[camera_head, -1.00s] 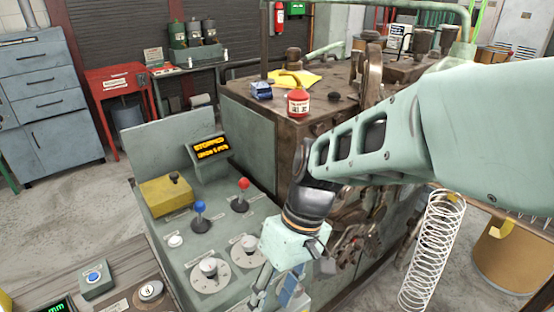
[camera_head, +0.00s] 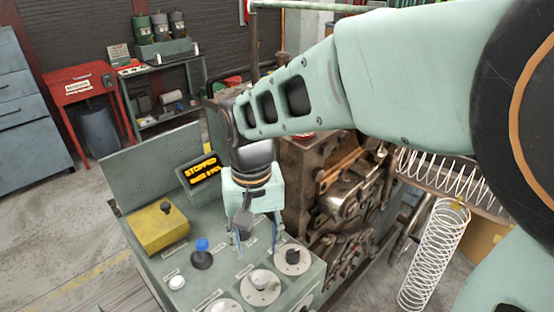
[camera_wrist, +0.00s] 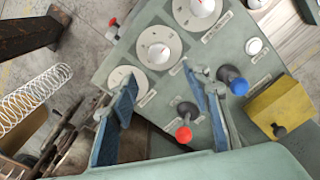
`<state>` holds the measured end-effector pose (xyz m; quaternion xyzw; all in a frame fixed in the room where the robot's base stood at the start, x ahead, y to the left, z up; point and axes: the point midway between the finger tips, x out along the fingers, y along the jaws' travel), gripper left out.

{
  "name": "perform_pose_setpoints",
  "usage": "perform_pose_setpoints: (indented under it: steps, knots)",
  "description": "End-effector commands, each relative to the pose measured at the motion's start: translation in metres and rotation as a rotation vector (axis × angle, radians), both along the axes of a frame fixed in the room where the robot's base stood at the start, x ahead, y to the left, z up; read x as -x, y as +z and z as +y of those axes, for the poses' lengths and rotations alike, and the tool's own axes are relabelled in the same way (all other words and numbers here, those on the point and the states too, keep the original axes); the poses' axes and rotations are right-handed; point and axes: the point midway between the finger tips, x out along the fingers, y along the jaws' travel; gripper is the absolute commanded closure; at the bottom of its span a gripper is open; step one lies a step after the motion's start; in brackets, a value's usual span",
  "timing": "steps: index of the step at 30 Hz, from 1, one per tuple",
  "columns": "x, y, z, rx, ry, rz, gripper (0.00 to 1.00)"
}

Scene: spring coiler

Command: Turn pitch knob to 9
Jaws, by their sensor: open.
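The control panel holds three round dials with knobs, and their labels are too small to read, so I cannot tell which is the pitch knob. In the head view a dark-topped knob (camera_head: 292,257) is nearest my gripper, then a white knob (camera_head: 260,280), then a dial cut by the lower edge (camera_head: 224,306). The wrist view shows a white dial (camera_wrist: 159,49), another above it (camera_wrist: 196,9), and a third (camera_wrist: 122,78) partly hidden by a finger. My gripper (camera_head: 256,243) is open and empty above the panel; its blue fingers (camera_wrist: 159,74) also show in the wrist view.
A blue lever (camera_head: 202,254) stands left of my gripper. A red lever (camera_wrist: 184,133) is close to the fingers in the wrist view. A yellow box (camera_head: 158,226), a STOPPED display (camera_head: 200,168) and a white button (camera_head: 176,282) are on the panel. A coil spring (camera_head: 433,255) hangs at right.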

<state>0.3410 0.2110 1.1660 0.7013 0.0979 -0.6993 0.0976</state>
Motion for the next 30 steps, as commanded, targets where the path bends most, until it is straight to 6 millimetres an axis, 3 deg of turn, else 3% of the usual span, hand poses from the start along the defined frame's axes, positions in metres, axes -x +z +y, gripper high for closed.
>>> perform_pose_setpoints:
  steps: [21,30]
  knots:
    - [0.001,-0.095,-0.002,0.002,-0.001,0.005,0.56]
    - [0.0,-0.108,-0.001,0.001,-0.001,0.003,0.56]
